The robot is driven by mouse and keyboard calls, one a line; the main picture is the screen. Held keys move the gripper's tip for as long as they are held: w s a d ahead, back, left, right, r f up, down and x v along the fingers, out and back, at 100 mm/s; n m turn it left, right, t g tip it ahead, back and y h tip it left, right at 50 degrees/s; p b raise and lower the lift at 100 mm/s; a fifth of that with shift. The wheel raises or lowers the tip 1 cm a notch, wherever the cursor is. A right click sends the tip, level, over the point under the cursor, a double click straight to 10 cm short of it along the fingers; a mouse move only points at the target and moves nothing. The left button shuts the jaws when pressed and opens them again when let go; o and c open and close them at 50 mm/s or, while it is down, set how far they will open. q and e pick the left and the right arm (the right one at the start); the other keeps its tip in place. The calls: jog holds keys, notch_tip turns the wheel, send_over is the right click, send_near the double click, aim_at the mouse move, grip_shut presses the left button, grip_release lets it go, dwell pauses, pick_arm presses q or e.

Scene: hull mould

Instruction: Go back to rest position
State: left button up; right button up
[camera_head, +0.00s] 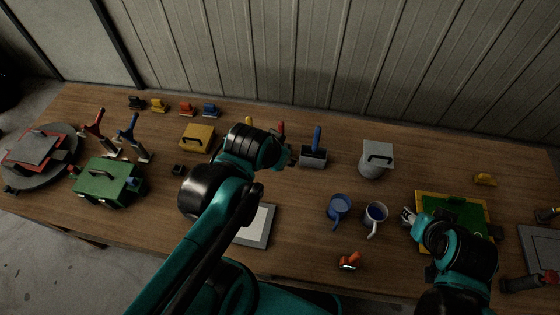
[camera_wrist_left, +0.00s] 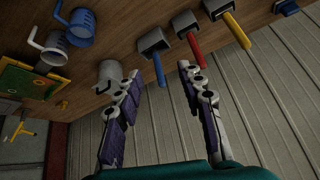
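My left gripper (camera_wrist_left: 160,70) is open and empty in the left wrist view, its two fingers apart with wall and table edge behind. In the head view my left arm reaches over the middle of the table, and its wrist mostly hides the gripper. My right gripper (camera_head: 408,216) is at the left edge of the green and yellow board (camera_head: 453,199). The right wrist hides much of it, so I cannot tell whether it is open or holds anything.
A blue-handled tool (camera_head: 315,153), red-handled and yellow-handled tools (camera_wrist_left: 228,20), and a grey lidded canister (camera_head: 374,166) stand near my left gripper. Two mugs (camera_head: 339,206) (camera_head: 375,217) stand left of my right gripper. A green box (camera_head: 105,183) is at left. A corrugated wall (camera_head: 300,55) stands behind.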

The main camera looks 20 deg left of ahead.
pick_arm(q)
jog(key=shift+s+d+f+n+t, duration=0.25)
jog(key=shift+s+f+n+t, duration=0.2)
jog(key=shift+s+n, duration=0.3)
